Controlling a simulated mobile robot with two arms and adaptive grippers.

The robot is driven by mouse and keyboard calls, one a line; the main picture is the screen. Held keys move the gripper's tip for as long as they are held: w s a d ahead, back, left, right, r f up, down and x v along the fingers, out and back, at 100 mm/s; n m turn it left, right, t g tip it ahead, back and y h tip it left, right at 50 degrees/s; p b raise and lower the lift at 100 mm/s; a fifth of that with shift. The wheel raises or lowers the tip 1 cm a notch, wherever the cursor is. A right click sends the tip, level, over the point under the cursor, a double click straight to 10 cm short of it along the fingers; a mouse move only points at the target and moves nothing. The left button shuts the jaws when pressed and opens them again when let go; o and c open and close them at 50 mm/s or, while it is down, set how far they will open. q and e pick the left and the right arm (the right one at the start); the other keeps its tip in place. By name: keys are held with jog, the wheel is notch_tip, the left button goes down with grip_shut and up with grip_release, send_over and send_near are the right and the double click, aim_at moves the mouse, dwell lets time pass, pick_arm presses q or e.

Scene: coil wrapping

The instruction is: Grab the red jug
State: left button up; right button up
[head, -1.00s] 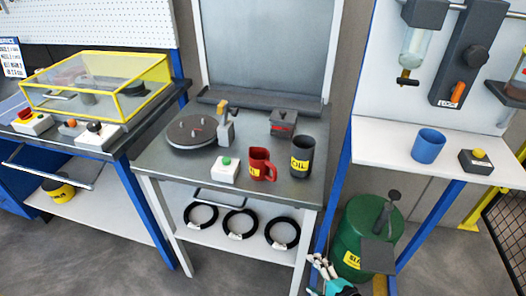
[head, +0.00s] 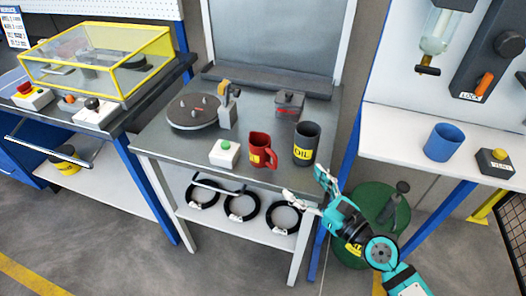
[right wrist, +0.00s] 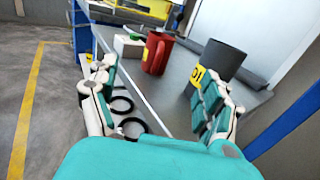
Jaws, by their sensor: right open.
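The red jug (head: 261,153) stands upright on the grey middle table (head: 180,150), with a yellow label and its handle on the right. In the right wrist view the red jug (right wrist: 157,53) shows beyond and between the fingers. My right gripper (head: 304,185) is open and empty at the table's front right corner, right of the jug and apart from it. In the right wrist view the right gripper (right wrist: 160,108) has its fingers spread wide. My left gripper is not in view.
A dark OIL cup (head: 306,144) stands just right of the jug, close to my right gripper. A white box with a green button (head: 225,153) is left of the jug. A turntable (head: 193,112) sits behind. Black coils (head: 241,207) are on the lower shelf.

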aim_at(277, 159)
jog(key=p+x, duration=0.1)
jog(key=x, duration=1)
jog(key=shift+a, duration=0.1)
jog(key=shift+f+x, duration=0.15)
jog(key=shift+x, duration=1.4)
jog(key=shift+f+x, duration=0.15)
jog(key=shift+x, duration=1.35)
jog(key=shift+r, duration=0.1)
jog(key=c, duration=1.6)
